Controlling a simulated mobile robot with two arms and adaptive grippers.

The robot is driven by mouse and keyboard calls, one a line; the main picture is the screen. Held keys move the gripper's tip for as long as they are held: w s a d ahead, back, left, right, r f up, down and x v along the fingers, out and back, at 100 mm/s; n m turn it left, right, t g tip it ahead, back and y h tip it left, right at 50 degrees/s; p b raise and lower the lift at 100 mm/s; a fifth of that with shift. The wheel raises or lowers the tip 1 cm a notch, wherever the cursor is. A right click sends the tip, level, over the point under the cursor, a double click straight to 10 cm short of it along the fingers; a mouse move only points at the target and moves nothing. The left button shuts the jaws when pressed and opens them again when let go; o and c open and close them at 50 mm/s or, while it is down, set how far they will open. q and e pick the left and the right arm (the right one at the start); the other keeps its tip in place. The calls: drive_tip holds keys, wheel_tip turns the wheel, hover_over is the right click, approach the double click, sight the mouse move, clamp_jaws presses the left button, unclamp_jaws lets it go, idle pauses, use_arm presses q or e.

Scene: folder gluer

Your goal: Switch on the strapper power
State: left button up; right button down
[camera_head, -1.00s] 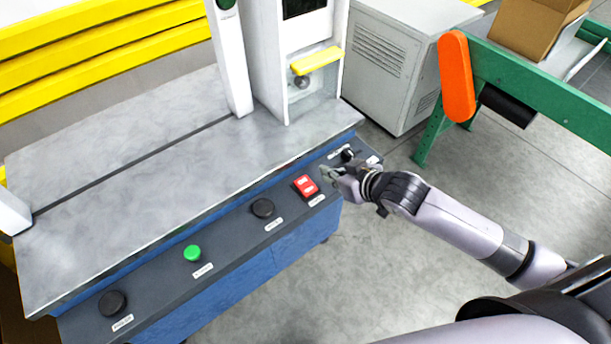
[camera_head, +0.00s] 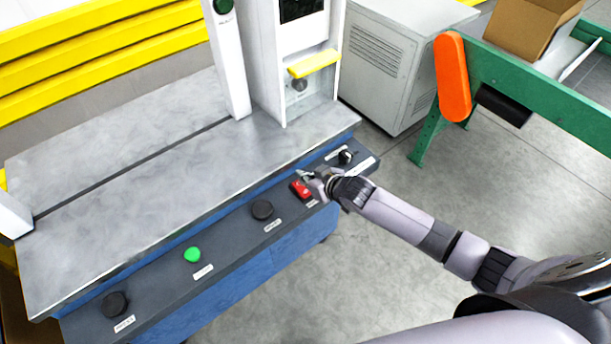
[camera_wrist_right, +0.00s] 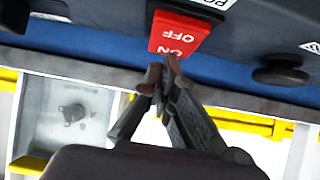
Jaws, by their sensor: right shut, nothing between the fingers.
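The strapper's front panel (camera_head: 230,240) carries a red power switch (camera_head: 298,190) near its right end. In the right wrist view the red switch (camera_wrist_right: 180,34) shows the words ON and OFF upside down. My right gripper (camera_head: 307,177) is shut and empty at the switch, and it covers part of it in the head view. In the right wrist view the gripper (camera_wrist_right: 166,66) has its fingertips at the ON end of the switch. I cannot tell whether they press it. My left gripper is not in view.
A black knob (camera_head: 346,157) sits right of the switch. Round black buttons (camera_head: 262,209) and a green button (camera_head: 192,255) sit to its left. The grey table top (camera_head: 150,190) lies behind the panel. A green conveyor frame (camera_head: 550,105) with an orange guard stands at right.

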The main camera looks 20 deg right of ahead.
idle(0.3)
drive_tip(key=shift+w+p, duration=0.15)
drive_tip(key=shift+p, duration=0.2)
drive_tip(key=shift+w+a+r+g+p, duration=0.1)
drive_tip(key=shift+w+g+p, duration=0.1)
drive_tip(key=shift+g+p, duration=0.4)
drive_tip(key=shift+f, duration=0.55)
drive_tip(key=shift+s, duration=0.15)
